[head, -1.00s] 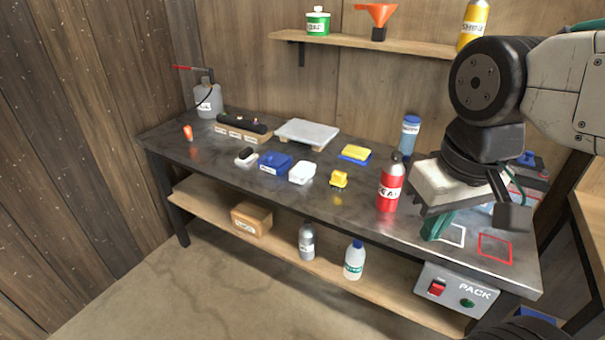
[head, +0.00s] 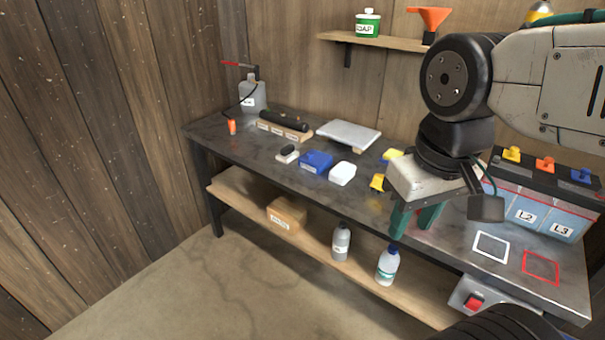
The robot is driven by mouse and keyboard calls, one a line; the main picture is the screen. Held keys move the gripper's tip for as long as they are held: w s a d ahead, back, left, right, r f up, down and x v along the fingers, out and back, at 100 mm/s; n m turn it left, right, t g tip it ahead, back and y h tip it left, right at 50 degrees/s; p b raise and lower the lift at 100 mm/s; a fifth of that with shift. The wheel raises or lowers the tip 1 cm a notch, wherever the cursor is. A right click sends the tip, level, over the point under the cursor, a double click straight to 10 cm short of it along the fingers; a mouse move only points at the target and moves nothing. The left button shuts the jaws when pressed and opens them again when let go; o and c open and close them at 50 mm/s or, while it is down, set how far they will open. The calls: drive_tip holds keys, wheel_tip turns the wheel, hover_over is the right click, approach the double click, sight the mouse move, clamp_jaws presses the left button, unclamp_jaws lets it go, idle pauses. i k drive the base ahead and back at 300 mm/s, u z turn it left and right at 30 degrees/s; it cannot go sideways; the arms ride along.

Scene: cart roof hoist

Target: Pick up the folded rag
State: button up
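No thing is clearly a folded rag at this size. The likeliest is a flat yellow piece (head: 393,155) toward the back of the bench, which showed a blue layer beneath it earlier. My arm now partly covers it. My gripper (head: 414,226) points down over the front part of the bench, to the right of and nearer than this piece. Its two green fingers stand apart, and I see nothing held between them. The red bottle seen earlier is mostly hidden behind my gripper.
A blue box (head: 316,162), a white box (head: 342,173) and a small yellow item (head: 377,182) stand left of my gripper. A grey plate (head: 348,135) lies behind. Labelled batteries (head: 535,205) stand right. White (head: 491,246) and red (head: 541,267) outlines mark clear bench surface.

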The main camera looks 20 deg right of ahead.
sight(342, 173)
drive_tip(key=u, duration=0.4)
drive_tip(key=i, duration=1.1)
drive_tip(key=z, duration=0.8)
